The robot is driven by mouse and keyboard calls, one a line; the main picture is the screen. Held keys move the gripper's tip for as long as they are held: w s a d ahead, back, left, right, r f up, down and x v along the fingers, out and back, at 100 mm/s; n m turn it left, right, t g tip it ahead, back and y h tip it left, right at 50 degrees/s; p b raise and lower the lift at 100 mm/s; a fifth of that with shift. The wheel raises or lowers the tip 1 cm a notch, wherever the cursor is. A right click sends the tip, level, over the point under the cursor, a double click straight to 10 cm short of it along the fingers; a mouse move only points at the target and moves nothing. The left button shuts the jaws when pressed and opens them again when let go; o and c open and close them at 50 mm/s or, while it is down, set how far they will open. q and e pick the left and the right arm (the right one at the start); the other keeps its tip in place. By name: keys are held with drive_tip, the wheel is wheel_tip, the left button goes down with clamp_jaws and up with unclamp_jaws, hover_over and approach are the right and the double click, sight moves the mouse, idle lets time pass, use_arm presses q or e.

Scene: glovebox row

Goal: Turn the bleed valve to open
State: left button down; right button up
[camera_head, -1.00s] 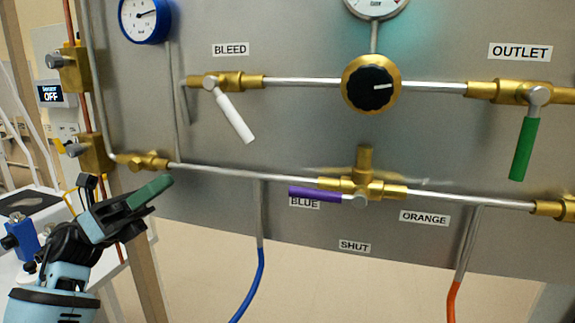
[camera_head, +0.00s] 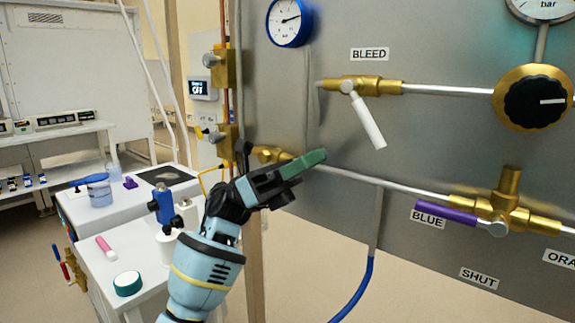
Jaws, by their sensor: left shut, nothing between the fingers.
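The bleed valve (camera_head: 352,86) is a brass body on the upper pipe of the grey panel, under the BLEED label (camera_head: 369,54). Its white lever (camera_head: 368,121) slants down and to the right, across the line of the pipe. My left gripper (camera_head: 318,157) has green-tipped fingers and is shut and empty. In the picture it is below and left of the lever's free end, apart from it. My right gripper is out of view.
A purple-handled valve (camera_head: 447,212) sits on the lower pipe, near the BLUE label. A black-and-brass knob (camera_head: 534,97) is at the right. A blue hose (camera_head: 356,292) hangs below the panel. Benches with a teal-lidded jar (camera_head: 128,283) stand at the left.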

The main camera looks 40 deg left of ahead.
sight(364, 115)
use_arm(q)
drive_tip(key=p+x, duration=0.1)
drive_tip(key=x, duration=0.5)
drive_tip(key=shift+w+d+r+p, duration=0.1)
drive_tip(key=shift+d+r+p, duration=0.05)
drive_tip(key=shift+d+p, duration=0.15)
